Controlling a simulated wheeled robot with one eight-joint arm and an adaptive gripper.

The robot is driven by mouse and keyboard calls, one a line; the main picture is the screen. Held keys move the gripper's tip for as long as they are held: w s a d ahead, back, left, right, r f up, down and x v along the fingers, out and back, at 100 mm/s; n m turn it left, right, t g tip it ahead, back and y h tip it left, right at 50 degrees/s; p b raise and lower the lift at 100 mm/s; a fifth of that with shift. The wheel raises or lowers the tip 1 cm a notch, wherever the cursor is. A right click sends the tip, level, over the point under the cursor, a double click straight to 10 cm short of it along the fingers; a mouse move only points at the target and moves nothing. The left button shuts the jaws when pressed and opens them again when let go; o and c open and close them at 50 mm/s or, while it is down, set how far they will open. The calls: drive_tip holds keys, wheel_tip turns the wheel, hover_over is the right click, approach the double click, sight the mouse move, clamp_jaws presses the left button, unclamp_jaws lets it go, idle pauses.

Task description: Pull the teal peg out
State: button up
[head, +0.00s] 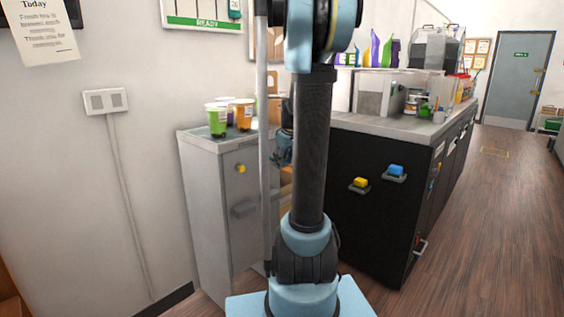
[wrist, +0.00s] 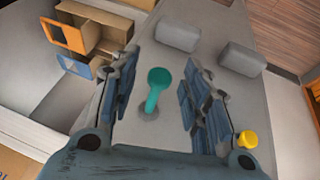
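The teal peg (wrist: 153,92) shows in the wrist view, with a rounded head and a narrower stem running to a small dark round base on a grey panel. My gripper (wrist: 161,65) is open, with one finger on each side of the peg and a visible gap to both. The peg is not gripped. In the head view my gripper (head: 283,150) is mostly hidden behind my arm, beside the grey cabinet (head: 212,220). The teal peg is hidden in the head view.
A yellow knob (wrist: 247,139) sits right of my right finger. Two grey blocks (wrist: 178,34) (wrist: 242,58) stand beyond the fingertips. Cups (head: 217,120) stand on the cabinet top. A black counter (head: 375,220) with yellow and blue fittings stands right of my arm.

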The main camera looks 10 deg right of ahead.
drive_tip(key=v, duration=1.1)
drive_tip(key=shift+r, duration=0.35)
drive_tip(key=shift+s, duration=0.15)
